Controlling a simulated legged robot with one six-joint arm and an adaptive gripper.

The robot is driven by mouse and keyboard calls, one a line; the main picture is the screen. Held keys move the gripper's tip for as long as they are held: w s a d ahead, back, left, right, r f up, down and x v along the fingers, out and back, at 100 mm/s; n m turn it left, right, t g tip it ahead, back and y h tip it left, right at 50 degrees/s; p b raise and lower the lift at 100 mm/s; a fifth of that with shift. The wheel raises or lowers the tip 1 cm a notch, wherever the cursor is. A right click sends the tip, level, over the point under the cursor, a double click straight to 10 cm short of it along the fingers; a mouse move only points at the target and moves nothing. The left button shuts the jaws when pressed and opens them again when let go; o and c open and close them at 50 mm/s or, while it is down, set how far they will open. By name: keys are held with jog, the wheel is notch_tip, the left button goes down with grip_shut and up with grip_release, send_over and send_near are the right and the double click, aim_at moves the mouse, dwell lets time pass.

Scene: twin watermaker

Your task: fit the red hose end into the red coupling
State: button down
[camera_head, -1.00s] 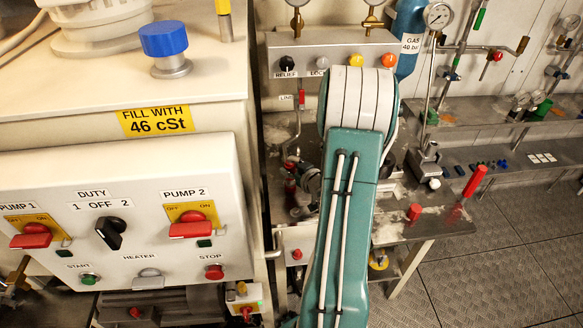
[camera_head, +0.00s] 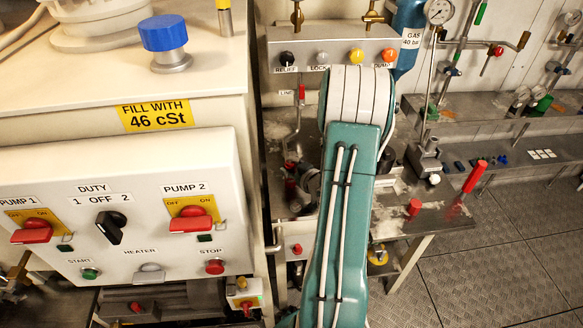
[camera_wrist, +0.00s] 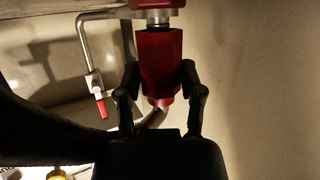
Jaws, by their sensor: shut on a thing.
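In the wrist view, my gripper (camera_wrist: 160,80) is shut on the red hose end (camera_wrist: 160,55), one dark finger on each side. The hose end stands about upright in the picture, and a grey hose (camera_wrist: 155,118) bends away below it. Directly above is the red coupling (camera_wrist: 157,3), cut off by the top edge. A bright metal neck (camera_wrist: 158,16) shows between the two red parts, in line with both. I cannot tell how deep the hose end sits. In the head view, my green arm hides much of the work area, and the hose end cannot be made out clearly.
The control panel (camera_head: 135,225) stands close on the left. A valve box (camera_head: 335,45) with coloured knobs is behind my arm. A metal bench (camera_head: 440,222) with red pieces lies to the right. In the wrist view, a bent pipe with a red-tipped lever (camera_wrist: 101,108) runs left of the gripper.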

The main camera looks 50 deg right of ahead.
jog(key=shift+r, duration=1.15)
jog(key=shift+f, duration=1.15)
dwell(1.0)
jog(key=shift+c, duration=0.8)
grip_release()
jog(key=shift+s, duration=0.1)
jog(key=v, duration=1.1)
jog(key=shift+s+a, duration=0.15)
jog(key=shift+s, duration=0.2)
